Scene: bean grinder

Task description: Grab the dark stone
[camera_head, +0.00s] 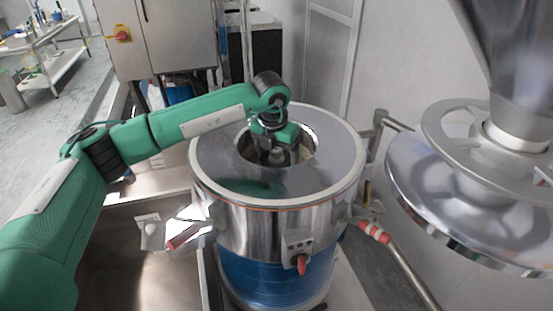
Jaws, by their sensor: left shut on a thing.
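My left arm reaches in from the left, and my left gripper (276,157) points down into the round opening of the metal bean grinder (240,235). Its fingers are dark and partly below the rim. A small greyish piece shows between the fingertips, and the gripper is shut on it. I cannot tell for sure whether it is the dark stone. The inside of the opening is mostly hidden by the gripper. My right gripper does not show.
A steel funnel with a round disc (460,190) hangs at the right. A metal lever with a red grip (374,231) sticks out at the grinder's right. A steel basin (140,260) lies at the left. A cabinet (165,35) stands behind.

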